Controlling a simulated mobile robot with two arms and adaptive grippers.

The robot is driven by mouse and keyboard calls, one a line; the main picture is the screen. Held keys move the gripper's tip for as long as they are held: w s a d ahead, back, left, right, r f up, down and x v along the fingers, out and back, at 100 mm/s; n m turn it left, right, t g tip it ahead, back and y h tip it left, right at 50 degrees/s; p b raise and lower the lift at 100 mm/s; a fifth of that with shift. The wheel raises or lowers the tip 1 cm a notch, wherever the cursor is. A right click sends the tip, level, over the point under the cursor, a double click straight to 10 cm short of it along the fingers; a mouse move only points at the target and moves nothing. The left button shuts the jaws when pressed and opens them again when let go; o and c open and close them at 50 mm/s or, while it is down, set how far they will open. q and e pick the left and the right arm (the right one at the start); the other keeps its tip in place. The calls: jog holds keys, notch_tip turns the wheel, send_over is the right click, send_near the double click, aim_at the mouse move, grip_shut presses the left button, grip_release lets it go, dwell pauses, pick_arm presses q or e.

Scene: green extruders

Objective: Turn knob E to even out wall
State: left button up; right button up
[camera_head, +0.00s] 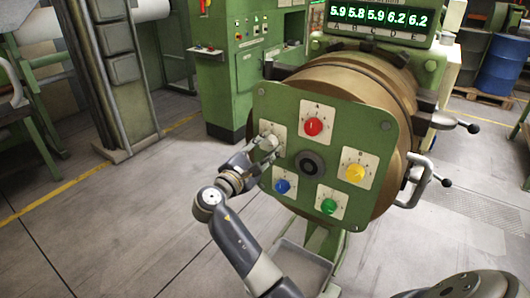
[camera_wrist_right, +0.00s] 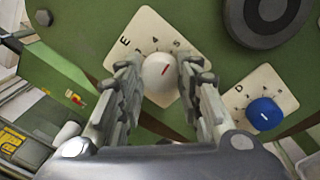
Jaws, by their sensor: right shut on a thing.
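Knob E is a round white knob (camera_wrist_right: 159,72) with a red pointer mark, on a cream plate marked E with a number scale. My right gripper (camera_wrist_right: 159,82) is shut on knob E, one finger on each side. In the head view this gripper (camera_head: 264,146) is at the left of the green panel (camera_head: 340,119) and covers part of the knob. The display (camera_head: 377,18) above reads 5.9, 5.8, 5.9, 6.2, 6.2 over the letters A to E. My left gripper is not in view.
The panel also has a red knob (camera_head: 313,126), a yellow knob (camera_head: 355,173), a green knob (camera_head: 328,206) and blue knob D (camera_head: 283,186). A dark hub (camera_head: 309,163) is at its centre. A metal handle (camera_head: 419,183) is at the right. The floor at left is clear.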

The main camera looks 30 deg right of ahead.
dwell(0.4)
jog(key=o, duration=1.1)
jog(key=shift+c, duration=0.2)
jog(key=shift+s+a+f, duration=0.1)
jog(key=shift+s+a, duration=0.05)
jog(key=shift+a, duration=0.2)
jog(key=v, duration=0.6)
jog(key=shift+s+a, duration=0.15)
jog(key=shift+a, duration=0.2)
